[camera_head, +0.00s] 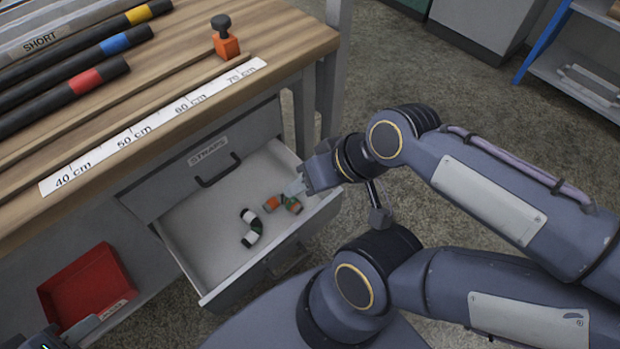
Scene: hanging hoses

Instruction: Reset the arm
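My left gripper (68,335) shows only in part at the bottom left corner, just below a red bin. The frame edge cuts it off, and I cannot tell how far its fingers are apart. My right arm comes in from the right and bends over the open drawer.
The red bin (88,287) stands at lower left.

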